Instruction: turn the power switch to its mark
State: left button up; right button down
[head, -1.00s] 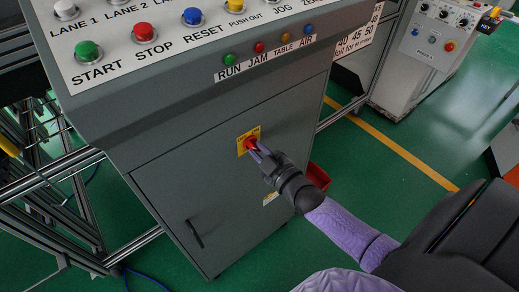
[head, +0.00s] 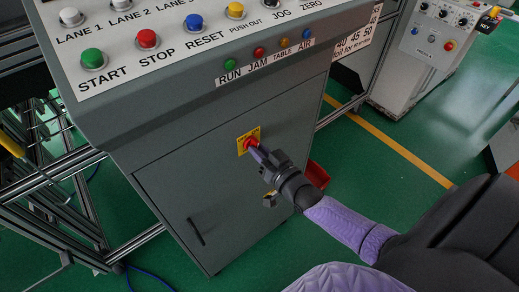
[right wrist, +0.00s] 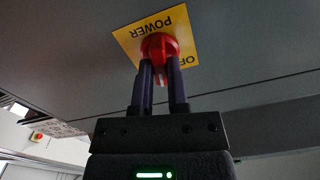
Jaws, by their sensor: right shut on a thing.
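The power switch is a red knob (head: 251,142) on a yellow plate (head: 241,148) on the front of the grey cabinet. The right wrist view shows the red knob (right wrist: 157,44) close up, with the yellow plate (right wrist: 127,40) lettered POWER and a partly hidden word starting OF. My right gripper (head: 256,150) is shut on the knob, one dark finger on each side of it, as the right wrist view also shows (right wrist: 161,70). The fingers hide part of the knob, and I cannot make out a mark. My left gripper is not in view.
The sloped panel above carries several push buttons and a row of small lamps. A cabinet door handle (head: 196,232) is at lower left. A red box (head: 317,175) is behind my right wrist.

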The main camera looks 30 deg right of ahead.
jog(key=m, duration=0.6)
dwell(0.8)
jog(key=c, duration=0.6)
grip_release()
jog(key=s, duration=0.3)
jog(key=s+p, duration=0.1)
jog(key=s, duration=0.6)
jog(key=shift+d+p, duration=0.3)
jog(key=shift+d, duration=0.1)
jog(key=shift+f, duration=0.1)
